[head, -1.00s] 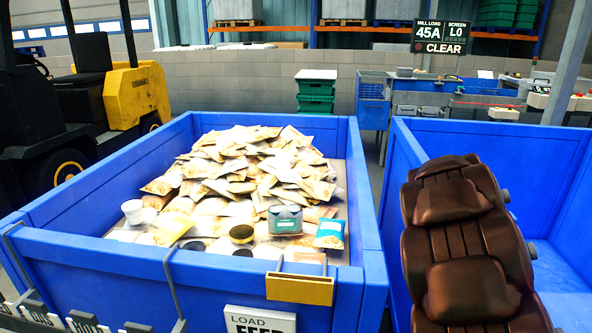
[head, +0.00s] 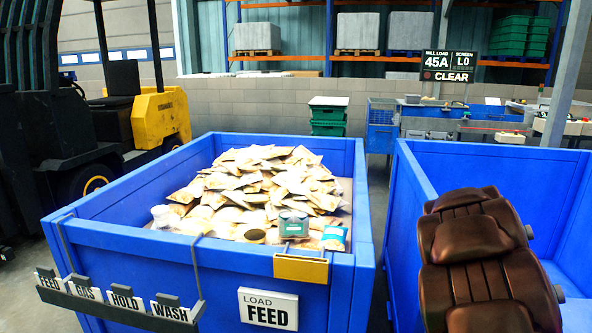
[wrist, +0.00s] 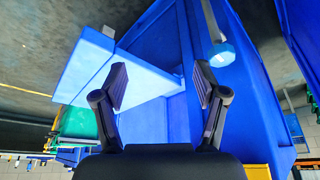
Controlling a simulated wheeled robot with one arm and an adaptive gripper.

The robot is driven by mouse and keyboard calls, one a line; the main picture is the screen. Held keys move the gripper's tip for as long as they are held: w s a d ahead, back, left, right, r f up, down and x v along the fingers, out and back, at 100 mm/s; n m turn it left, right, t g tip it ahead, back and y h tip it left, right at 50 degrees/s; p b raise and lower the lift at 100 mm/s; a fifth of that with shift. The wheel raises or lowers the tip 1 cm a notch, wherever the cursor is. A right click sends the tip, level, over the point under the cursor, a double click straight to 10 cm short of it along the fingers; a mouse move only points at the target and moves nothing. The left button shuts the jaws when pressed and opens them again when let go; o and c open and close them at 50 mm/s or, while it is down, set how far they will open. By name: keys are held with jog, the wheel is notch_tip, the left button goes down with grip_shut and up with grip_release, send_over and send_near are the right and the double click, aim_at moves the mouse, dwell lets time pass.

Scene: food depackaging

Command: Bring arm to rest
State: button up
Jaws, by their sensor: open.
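My gripper (wrist: 160,88) shows in the wrist view with its two dark fingers spread apart and nothing between them. Blue panels lie beyond the fingers, and how far away they are I cannot tell. In the head view my brown arm links rise at the lower right, in front of the right blue bin (head: 410,190). The gripper itself does not show in the head view.
A blue bin (head: 225,257) labelled LOAD FEED (head: 268,308) holds a heap of pouches (head: 262,180) and some tubs. A label rack (head: 118,305) hangs on its front. A yellow forklift (head: 160,118) stands at left. A sign (head: 449,64) reads CLEAR.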

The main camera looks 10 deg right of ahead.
jog(key=s+a+r+n+g+y, duration=0.2)
jog(key=s+a+n, duration=0.3)
jog(key=s+a, duration=0.7)
jog(key=s+a+r+n+g+y, duration=0.1)
jog(key=s+a+r+n+y, duration=0.2)
jog(key=s+a, duration=0.9)
jog(key=s+a+n+g+h, duration=0.1)
jog(key=s+a+n+g, duration=0.1)
jog(key=s+a+n, duration=0.45)
notch_tip(320, 180, up, 17)
jog(key=w+a+m+t+p, duration=0.1)
jog(key=w+p, duration=0.2)
jog(key=p, duration=1.3)
jog(key=shift+a+r+m, duration=0.15)
jog(key=shift+a+m, duration=0.15)
jog(key=shift+m, duration=0.05)
